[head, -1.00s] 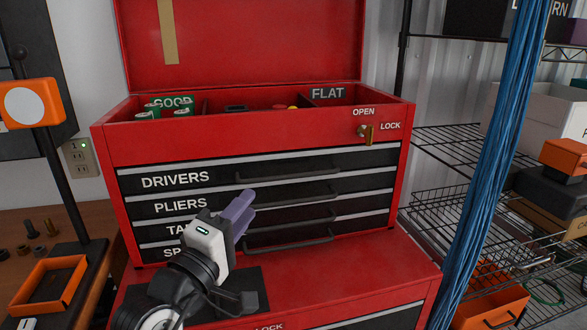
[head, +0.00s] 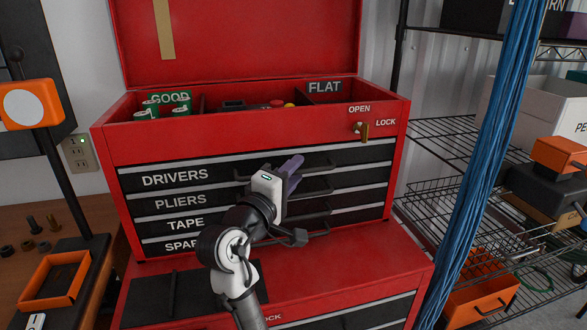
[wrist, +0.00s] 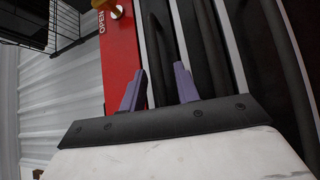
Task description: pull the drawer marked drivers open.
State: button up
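The drawer marked DRIVERS (head: 358,157) is the top black drawer of the red tool chest (head: 150,150), and its front looks flush with the others. Its dark bar handle (head: 322,166) runs across the right half of the front. My gripper (head: 294,168) is at this handle, its purple fingers pointing at the drawer front. In the wrist view, the fingers of my gripper (wrist: 159,72) are apart, with a dark handle bar (wrist: 162,35) running between or just beyond them. I cannot tell whether they touch it. My wrist hides part of the handles.
Drawers marked PLIERS (head: 180,202), TAPE and one partly hidden lie below. A brass key (head: 363,129) sits in the lock above, beside OPEN and LOCK. The chest lid is up. Blue cables (head: 483,165) and wire shelving stand right; an orange tray (head: 55,279) is left.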

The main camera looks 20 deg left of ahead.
jog(key=shift+w, duration=0.2)
grip_shut()
jog(key=shift+s+d, duration=0.1)
dwell(0.4)
